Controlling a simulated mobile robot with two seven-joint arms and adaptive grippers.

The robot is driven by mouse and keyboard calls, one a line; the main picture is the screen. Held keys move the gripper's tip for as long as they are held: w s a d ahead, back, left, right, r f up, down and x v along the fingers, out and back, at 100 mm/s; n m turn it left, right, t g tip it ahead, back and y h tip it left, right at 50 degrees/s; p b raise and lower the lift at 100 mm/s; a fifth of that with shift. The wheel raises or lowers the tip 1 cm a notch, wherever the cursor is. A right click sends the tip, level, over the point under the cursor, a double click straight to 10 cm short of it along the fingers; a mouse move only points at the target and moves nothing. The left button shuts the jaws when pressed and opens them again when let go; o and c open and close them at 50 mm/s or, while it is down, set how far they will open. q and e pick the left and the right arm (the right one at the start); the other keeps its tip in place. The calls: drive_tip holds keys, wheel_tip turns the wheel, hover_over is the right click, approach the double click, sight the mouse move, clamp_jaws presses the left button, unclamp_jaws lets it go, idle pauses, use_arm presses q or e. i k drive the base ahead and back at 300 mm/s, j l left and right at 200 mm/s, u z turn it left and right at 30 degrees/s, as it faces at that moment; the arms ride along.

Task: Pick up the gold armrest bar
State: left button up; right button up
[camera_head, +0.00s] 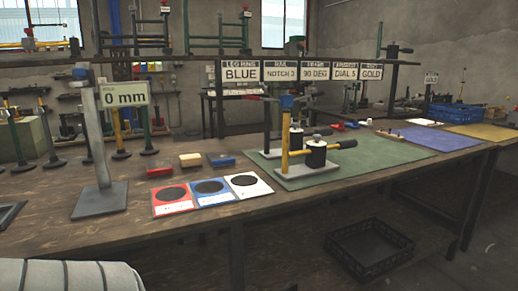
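I cannot make out for certain which thing is the gold armrest bar. A yellow upright bar (120,140) with a round foot stands at the back left of the bench, beside green bars. A yellow upright part (284,142) belongs to the front rivet press (316,152) on the green mat. A small sign reading GOLD (431,78) stands at the far right, and a hanging sign also reads GOLD (371,73). Neither of my grippers shows in the head view.
The wooden bench (130,235) holds a "0 mm" gauge stand (98,203) and red, blue and white cards (247,185). A green mat (385,160), purple mat (437,139) and gold mat (480,131) lie rightward. A blue crate (455,113) is behind; a black crate (370,250) is below.

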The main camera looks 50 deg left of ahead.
sight(316, 163)
drive_tip(key=u, duration=1.4)
